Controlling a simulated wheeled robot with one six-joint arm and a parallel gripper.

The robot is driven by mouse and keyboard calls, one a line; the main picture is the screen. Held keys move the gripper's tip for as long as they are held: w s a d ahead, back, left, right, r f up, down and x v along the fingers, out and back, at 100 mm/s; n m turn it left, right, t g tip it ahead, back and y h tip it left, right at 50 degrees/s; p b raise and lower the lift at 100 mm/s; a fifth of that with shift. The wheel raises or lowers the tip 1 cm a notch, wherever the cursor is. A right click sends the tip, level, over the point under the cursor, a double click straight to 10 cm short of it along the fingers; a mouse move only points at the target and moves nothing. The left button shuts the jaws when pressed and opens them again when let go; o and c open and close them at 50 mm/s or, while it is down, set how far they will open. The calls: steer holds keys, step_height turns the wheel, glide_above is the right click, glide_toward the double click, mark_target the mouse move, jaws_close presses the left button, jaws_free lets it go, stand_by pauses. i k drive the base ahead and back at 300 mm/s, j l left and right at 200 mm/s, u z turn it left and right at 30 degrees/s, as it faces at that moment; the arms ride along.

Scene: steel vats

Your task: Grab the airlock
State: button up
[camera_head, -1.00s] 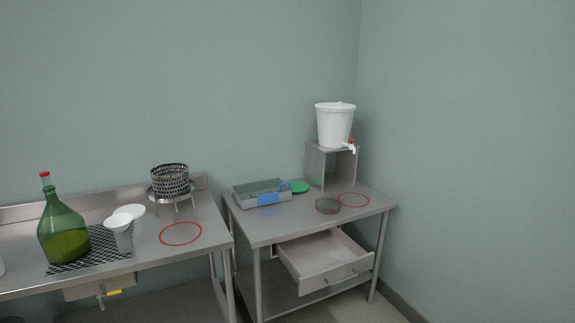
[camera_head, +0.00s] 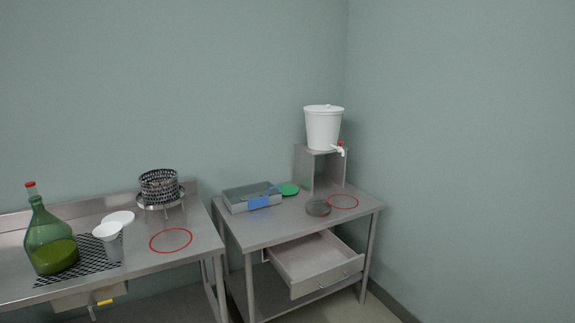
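I cannot make out an airlock for certain at this size. A green glass carboy (camera_head: 50,240) with a red cap stands at the far left on a black mesh mat, with yellow-green liquid low inside. A white bucket (camera_head: 323,128) with a lid and a red-and-white tap stands on a steel riser on the right table. A grey tray (camera_head: 234,204) with a blue label lies on that table, with small contents I cannot identify. My gripper is not in view.
The right table has an open drawer (camera_head: 315,262), a green disc (camera_head: 288,189) and a round dish (camera_head: 318,208).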

mark_target(31, 187)
steer(key=u, duration=1.7)
